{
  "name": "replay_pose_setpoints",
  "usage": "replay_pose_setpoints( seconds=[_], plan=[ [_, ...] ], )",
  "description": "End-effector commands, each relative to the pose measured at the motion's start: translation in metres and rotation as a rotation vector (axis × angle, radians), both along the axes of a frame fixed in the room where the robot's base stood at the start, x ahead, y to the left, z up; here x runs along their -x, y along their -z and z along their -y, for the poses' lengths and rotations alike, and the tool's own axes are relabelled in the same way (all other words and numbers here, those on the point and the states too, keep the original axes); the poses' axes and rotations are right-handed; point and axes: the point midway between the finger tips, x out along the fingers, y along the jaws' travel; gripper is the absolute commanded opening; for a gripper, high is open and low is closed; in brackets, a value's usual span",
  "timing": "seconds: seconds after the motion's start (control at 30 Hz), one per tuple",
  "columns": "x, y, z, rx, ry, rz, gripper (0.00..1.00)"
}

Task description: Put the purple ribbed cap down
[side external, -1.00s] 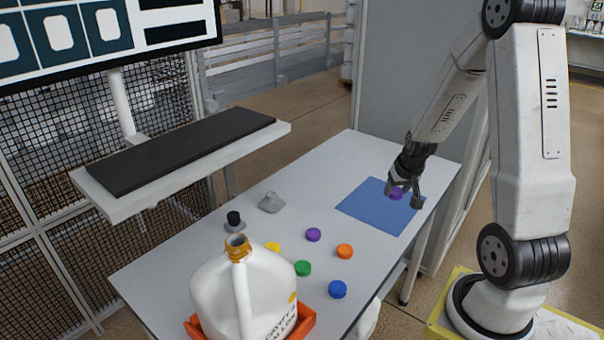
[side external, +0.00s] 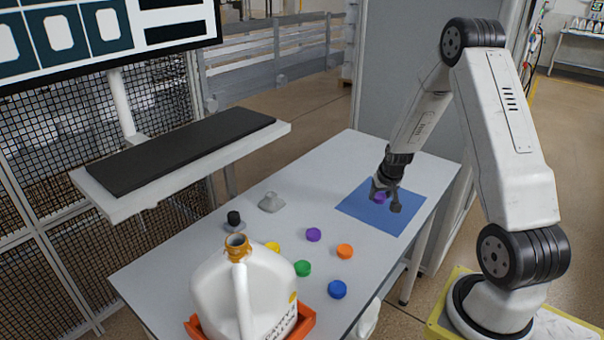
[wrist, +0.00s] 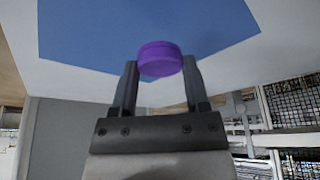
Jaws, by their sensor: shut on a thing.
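The purple ribbed cap (wrist: 160,58) is between the two fingertips of my gripper (wrist: 160,75) in the wrist view, with a finger against each side. In the side view my gripper (side external: 386,203) is shut on the same cap (side external: 379,198) over the blue mat (side external: 355,209). The mat also fills the top of the wrist view (wrist: 90,30). The gap between the cap and the mat is hard to judge. A second purple cap (side external: 313,235) lies on the table, left of the mat.
On the white table (side external: 190,262) lie orange (side external: 344,251), green (side external: 302,268), blue (side external: 337,289) and yellow (side external: 273,247) caps. A white jug (side external: 225,290) stands in an orange tray (side external: 308,318) at the front. A grey piece (side external: 271,202) and a black-topped piece (side external: 234,219) stand behind. The mat around my gripper is clear.

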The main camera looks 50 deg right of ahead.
Motion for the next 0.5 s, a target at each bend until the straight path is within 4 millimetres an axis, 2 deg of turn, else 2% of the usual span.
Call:
replay_pose_setpoints(
  seconds=[0.23, 0.5],
  plan=[
    [-0.004, 0.007, 0.003, 0.000, -0.001, 0.000, 0.00],
    [-0.004, 0.032, 0.003, -0.002, 0.000, -0.001, 0.00]
  ],
)
